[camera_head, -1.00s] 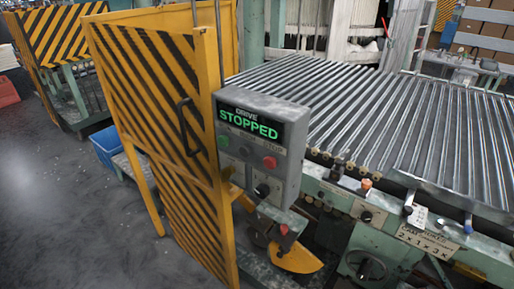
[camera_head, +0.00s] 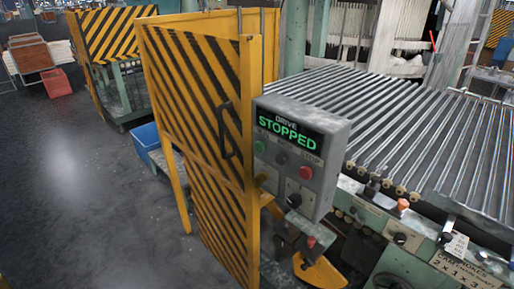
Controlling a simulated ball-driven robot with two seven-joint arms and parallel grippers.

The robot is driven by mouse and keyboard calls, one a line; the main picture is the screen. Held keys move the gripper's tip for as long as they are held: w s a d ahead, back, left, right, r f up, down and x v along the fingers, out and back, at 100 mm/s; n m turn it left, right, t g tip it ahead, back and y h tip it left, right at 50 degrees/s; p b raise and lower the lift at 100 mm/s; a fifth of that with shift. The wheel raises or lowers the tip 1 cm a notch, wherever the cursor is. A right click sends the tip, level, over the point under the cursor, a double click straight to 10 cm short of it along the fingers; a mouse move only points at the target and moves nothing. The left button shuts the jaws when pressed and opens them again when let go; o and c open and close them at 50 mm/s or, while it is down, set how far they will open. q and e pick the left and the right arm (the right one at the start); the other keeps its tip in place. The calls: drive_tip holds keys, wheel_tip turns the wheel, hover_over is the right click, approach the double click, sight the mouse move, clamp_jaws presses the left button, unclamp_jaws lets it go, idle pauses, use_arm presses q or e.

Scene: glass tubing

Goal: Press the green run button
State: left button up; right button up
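The green run button (camera_head: 260,147) is on the left of the face of a grey drive control box (camera_head: 330,150). The box's display (camera_head: 287,133) reads "DRIVE STOPPED" in green letters. A dark button (camera_head: 281,158) sits in the middle of the row and a red button (camera_head: 306,173) sits to the right. A black rotary knob (camera_head: 294,200) is lower on the face. Neither of my grippers is in view, and nothing covers the green button.
A yellow-and-black striped gate (camera_head: 195,120) stands directly left of the box. A roller bed (camera_head: 420,130) lies behind and to the right, with more controls along its green front. The grey floor (camera_head: 80,190) at left is open. A blue bin (camera_head: 147,140) stands behind the gate.

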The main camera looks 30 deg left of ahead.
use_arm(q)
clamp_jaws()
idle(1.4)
